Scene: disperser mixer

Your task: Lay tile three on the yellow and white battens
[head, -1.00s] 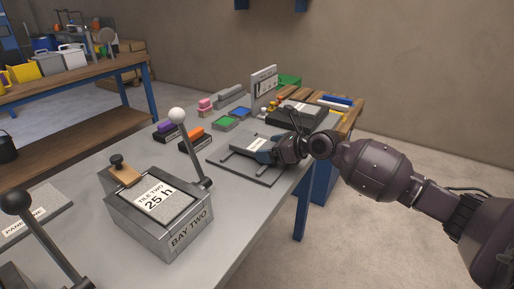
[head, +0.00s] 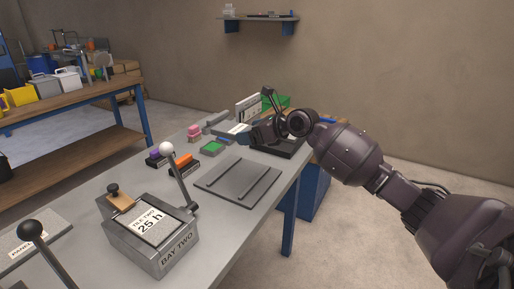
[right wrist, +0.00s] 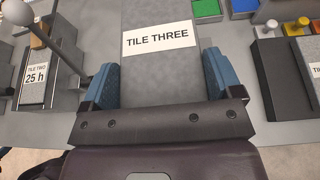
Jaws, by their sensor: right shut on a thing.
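Tile three, a grey slab with a white "TILE THREE" label, shows in the right wrist view (right wrist: 160,75) between the blue fingers of my right gripper (right wrist: 160,86). The gripper is shut on it. In the head view my right gripper (head: 255,130) is over the far part of the grey table, and the tile's pale label (head: 238,128) shows just left of it. The yellow and white battens cannot be made out now; my arm covers much of the far right corner. My left gripper is not in view.
A grey plate with two dark rails (head: 240,181) lies bare on the table (head: 225,232). Bay two (head: 150,235), holding tile two, is at the front with a white-knobbed lever (head: 178,170). Orange (head: 184,160) and green (head: 212,147) blocks stand left of my gripper.

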